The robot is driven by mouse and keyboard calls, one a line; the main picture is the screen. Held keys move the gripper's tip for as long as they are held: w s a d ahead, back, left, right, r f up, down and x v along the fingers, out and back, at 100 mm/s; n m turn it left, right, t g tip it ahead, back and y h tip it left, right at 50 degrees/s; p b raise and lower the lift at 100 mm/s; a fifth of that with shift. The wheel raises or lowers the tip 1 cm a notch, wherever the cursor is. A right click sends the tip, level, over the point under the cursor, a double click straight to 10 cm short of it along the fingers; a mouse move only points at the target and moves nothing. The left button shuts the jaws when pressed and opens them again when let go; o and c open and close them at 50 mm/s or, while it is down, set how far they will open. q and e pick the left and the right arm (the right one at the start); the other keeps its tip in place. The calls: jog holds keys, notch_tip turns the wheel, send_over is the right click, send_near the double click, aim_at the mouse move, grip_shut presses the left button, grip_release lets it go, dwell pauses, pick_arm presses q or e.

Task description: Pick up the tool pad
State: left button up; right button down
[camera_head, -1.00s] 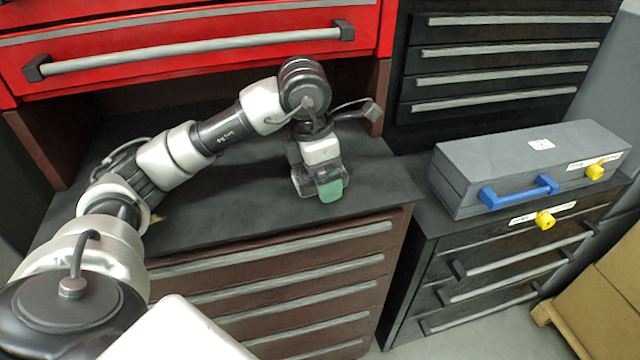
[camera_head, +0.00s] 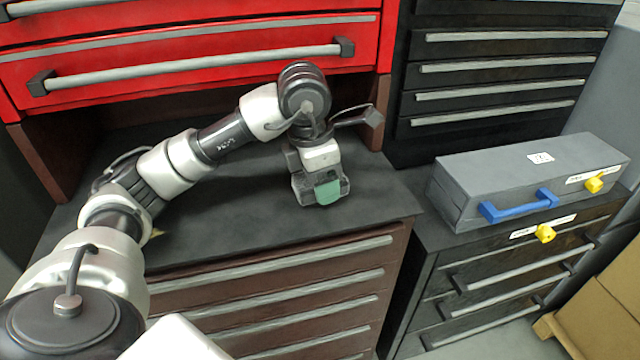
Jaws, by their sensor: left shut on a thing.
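My left gripper (camera_head: 320,182) points down over the dark top of the brown drawer cabinet. It is shut on the tool pad (camera_head: 328,192), of which a small green face shows at the fingertips. The fingers hide the rest of the pad. I cannot tell whether the pad touches the cabinet top or is held just above it. My right gripper is not in view.
A grey case (camera_head: 500,175) with a blue handle lies on the black cabinet at the right. Red drawers (camera_head: 190,50) stand behind the worktop. The worktop (camera_head: 220,225) is clear in front of my arm. Cardboard boxes (camera_head: 600,310) stand at the lower right.

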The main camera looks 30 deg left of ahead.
pick_arm(q)
jog(key=r, duration=0.3)
jog(key=shift+s+d+r, duration=0.1)
jog(key=shift+s+d, duration=0.1)
jog(key=s+d+r+p, duration=0.1)
jog(key=s+d+r, duration=0.5)
jog(key=s, duration=0.3)
jog(key=shift+s+r, duration=0.15)
jog(key=shift+s, duration=0.05)
